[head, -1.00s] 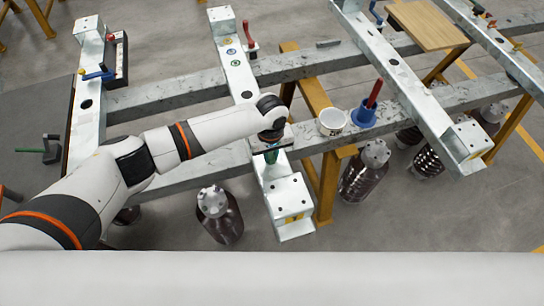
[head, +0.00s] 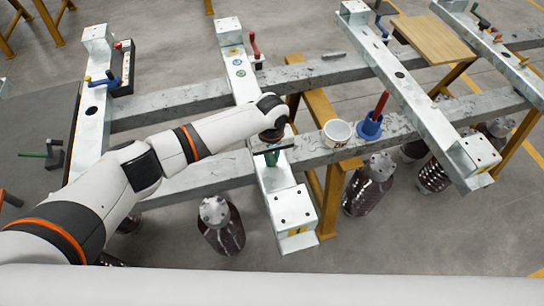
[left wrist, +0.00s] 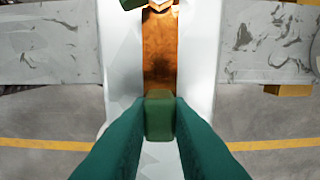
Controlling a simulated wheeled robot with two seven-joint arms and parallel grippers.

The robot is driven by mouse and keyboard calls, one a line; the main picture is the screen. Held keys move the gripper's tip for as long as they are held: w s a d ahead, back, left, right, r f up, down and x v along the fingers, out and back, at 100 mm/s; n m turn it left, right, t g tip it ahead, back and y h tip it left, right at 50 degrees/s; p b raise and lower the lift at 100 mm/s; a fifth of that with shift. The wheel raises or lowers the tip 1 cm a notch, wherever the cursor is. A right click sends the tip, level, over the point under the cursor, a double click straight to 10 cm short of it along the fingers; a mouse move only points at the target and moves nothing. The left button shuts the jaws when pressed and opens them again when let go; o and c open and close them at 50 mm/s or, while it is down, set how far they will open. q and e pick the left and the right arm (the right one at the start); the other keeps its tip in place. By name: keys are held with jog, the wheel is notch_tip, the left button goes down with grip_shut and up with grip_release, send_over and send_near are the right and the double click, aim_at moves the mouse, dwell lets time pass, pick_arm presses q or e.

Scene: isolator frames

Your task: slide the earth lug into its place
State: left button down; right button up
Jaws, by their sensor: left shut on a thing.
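My left gripper (head: 271,160) is over the near part of the middle galvanized frame bar (head: 239,75), pointing down. In the left wrist view its two green fingers (left wrist: 160,122) are shut on a small green block (left wrist: 160,112). A copper strip (left wrist: 160,55) runs straight on from the block along the pale bar face. It looks like the earth lug with its green grip, but I cannot tell if strip and block are one piece. At the strip's far end is a partly cut-off green and copper part (left wrist: 158,5). Whether the strip touches the bar is unclear. My right gripper is out of view.
Near the gripper, a white cup (head: 337,132) and a blue holder with a red handle (head: 370,126) stand on the long grey beam (head: 400,128). A red-handled clamp (head: 255,50) sits at the bar's far end. Dark ribbed insulators (head: 222,230) hang below.

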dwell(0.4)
pick_arm(q)
jog(key=shift+p, duration=0.45)
dwell(0.4)
jog(key=shift+p, duration=0.35)
jog(key=c, duration=1.3)
grip_release()
jog(key=shift+o, duration=0.2)
jog(key=shift+c, duration=0.7)
